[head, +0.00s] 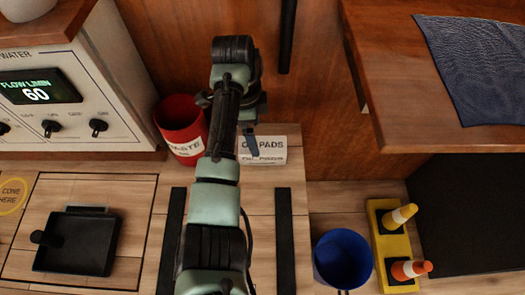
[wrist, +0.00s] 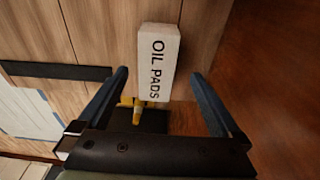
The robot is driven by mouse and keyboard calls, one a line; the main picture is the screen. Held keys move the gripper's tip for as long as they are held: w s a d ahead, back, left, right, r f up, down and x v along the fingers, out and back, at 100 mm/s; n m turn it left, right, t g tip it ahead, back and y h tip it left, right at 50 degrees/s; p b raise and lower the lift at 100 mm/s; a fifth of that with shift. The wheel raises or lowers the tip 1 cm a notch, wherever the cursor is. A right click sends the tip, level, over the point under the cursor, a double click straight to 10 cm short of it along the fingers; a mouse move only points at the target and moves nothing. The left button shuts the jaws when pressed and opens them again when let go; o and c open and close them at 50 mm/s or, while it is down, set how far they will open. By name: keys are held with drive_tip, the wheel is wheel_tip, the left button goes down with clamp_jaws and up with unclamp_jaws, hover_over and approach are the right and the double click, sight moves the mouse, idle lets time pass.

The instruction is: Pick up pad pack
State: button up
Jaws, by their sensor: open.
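The pad pack (wrist: 158,55) is a white box lettered "OIL PADS". In the wrist view it stands out between the two fingers of my gripper (wrist: 160,74), with a gap on each side. In the head view the pad pack (head: 276,145) lies near the wooden back panel, its left part hidden by my arm. My gripper (head: 252,140) is open and empty, over the pack in that view. How far the fingertips are from the pack is hard to tell.
A red waste bin (head: 182,128) stands close left of the pack. A blue bucket (head: 342,260) and a yellow tray (head: 397,245) with two small cones are at the lower right. A wooden shelf (head: 400,105) overhangs the right. A black tray (head: 78,243) is at left.

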sight(262, 145)
drive_tip(key=f+b, duration=0.1)
drive_tip(key=f, duration=0.1)
drive_tip(key=d+f+b, duration=0.1)
drive_tip(key=f, duration=0.1)
drive_tip(key=d+f+b, duration=0.1)
drive_tip(key=f, duration=0.1)
drive_tip(key=shift+s+f+b, duration=0.25)
drive_tip(key=shift+f+b, duration=0.15)
drive_tip(key=shift+r, duration=0.1)
drive_tip(key=c, duration=1.5)
